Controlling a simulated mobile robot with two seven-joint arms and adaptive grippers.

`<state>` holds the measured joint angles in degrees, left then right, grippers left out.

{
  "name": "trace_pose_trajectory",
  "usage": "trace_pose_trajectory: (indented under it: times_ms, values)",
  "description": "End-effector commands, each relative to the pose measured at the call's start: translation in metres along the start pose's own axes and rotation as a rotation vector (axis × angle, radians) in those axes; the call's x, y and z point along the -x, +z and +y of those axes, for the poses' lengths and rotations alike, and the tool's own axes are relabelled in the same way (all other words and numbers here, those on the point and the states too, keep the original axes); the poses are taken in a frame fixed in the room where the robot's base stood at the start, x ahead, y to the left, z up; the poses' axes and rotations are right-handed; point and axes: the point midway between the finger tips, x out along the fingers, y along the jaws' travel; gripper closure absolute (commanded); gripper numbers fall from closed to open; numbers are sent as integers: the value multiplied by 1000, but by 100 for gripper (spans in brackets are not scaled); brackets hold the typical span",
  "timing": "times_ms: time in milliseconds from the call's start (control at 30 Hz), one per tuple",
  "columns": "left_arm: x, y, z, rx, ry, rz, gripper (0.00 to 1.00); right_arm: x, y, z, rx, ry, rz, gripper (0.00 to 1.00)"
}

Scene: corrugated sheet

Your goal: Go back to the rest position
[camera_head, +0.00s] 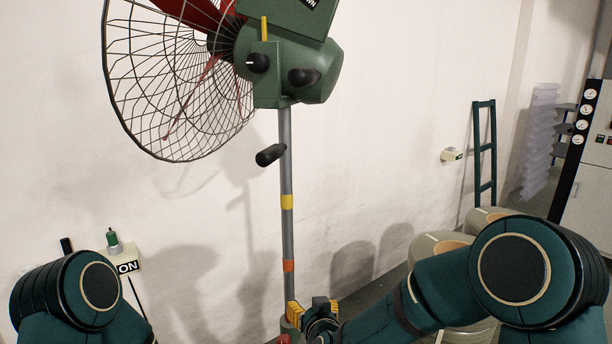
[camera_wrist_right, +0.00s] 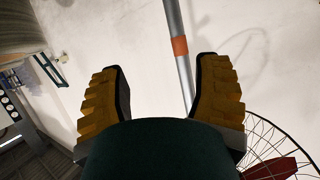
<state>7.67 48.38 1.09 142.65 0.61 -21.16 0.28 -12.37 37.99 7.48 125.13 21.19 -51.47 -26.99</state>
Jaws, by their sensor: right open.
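My right gripper (camera_head: 296,314) is at the bottom middle of the head view, in front of the lower part of the fan's grey pole (camera_head: 286,160). In the right wrist view its two yellow ribbed fingers stand wide apart, and the gripper (camera_wrist_right: 160,92) is open with nothing between the pads. The pole also shows there (camera_wrist_right: 181,62), passing behind, close to the right finger. I cannot tell how far apart they are. My right arm comes in from the right. Part of my left arm shows at the lower left; its gripper is out of view.
A large green fan (camera_head: 315,70) with a wire cage (camera_head: 180,90) stands on the pole. An ON switch box (camera_head: 118,259) is at lower left. Pale round containers (camera_head: 440,243) stand behind my right arm. A ladder-like frame (camera_head: 485,150) leans against the wall.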

Motion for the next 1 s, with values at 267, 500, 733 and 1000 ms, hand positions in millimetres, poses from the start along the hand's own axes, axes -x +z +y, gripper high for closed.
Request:
trace_pose_trajectory:
  times_ms: [267,500,733,1000]
  values:
    - [-14,3,-5,-1,-1,-4,28,37,188,54,-171,-46,-493,36]
    - [-21,5,-7,-3,-2,-7,28,110,298,74,-335,-41,-860,36]
    - [-23,6,-8,-3,-2,-8,28,143,329,77,-401,-30,-996,36]
    - [-23,6,-8,-3,-2,-8,28,144,329,76,-401,-31,-998,36]
